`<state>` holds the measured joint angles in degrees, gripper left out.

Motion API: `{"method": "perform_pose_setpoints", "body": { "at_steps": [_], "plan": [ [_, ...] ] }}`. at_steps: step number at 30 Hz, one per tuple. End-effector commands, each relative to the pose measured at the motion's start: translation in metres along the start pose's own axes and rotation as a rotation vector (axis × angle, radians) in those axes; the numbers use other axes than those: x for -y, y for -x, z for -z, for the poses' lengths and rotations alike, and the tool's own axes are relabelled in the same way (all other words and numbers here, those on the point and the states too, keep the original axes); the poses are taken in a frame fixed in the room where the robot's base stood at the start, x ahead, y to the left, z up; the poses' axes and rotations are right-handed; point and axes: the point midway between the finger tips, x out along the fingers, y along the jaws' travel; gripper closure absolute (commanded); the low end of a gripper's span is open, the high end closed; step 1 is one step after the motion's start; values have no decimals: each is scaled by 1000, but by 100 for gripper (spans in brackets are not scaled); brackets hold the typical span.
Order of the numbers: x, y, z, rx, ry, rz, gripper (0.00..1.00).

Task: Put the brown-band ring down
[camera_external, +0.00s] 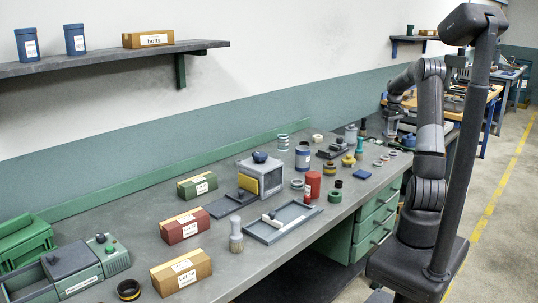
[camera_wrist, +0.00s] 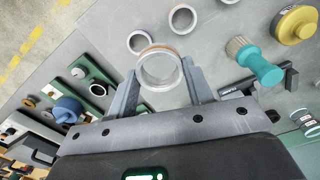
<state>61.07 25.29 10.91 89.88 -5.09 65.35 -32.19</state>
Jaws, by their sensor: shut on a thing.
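My gripper (camera_wrist: 159,70) is shut on the brown-band ring (camera_wrist: 160,82), a pale metal ring with a thin brownish band along its upper rim. The ring sits between the two grey fingers in the wrist view, its opening facing the camera. I cannot tell how far it is from the grey bench top (camera_wrist: 222,50). In the external view my gripper (camera_external: 392,124) is low over the far end of the bench (camera_external: 228,240), and the held ring cannot be made out there.
Two loose rings (camera_wrist: 139,42) (camera_wrist: 183,18) lie just beyond the held one. A teal-handled brush (camera_wrist: 262,66) and a yellow round piece (camera_wrist: 295,24) lie to the right. A green fixture with a blue knob (camera_wrist: 66,109) stands left. Bare bench shows between the rings and brush.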

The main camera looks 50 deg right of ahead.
Motion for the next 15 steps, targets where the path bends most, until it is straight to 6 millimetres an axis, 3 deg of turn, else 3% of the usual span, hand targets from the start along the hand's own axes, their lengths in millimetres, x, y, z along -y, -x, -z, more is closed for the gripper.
{"method": "perform_pose_setpoints", "body": {
  "at_steps": [5,13,15],
  "plan": [
    [0,7,1,-2,0,-1,79],
    [0,53,1,-4,1,-3,79],
    [13,51,9,-1,39,0,79]
  ]
}}
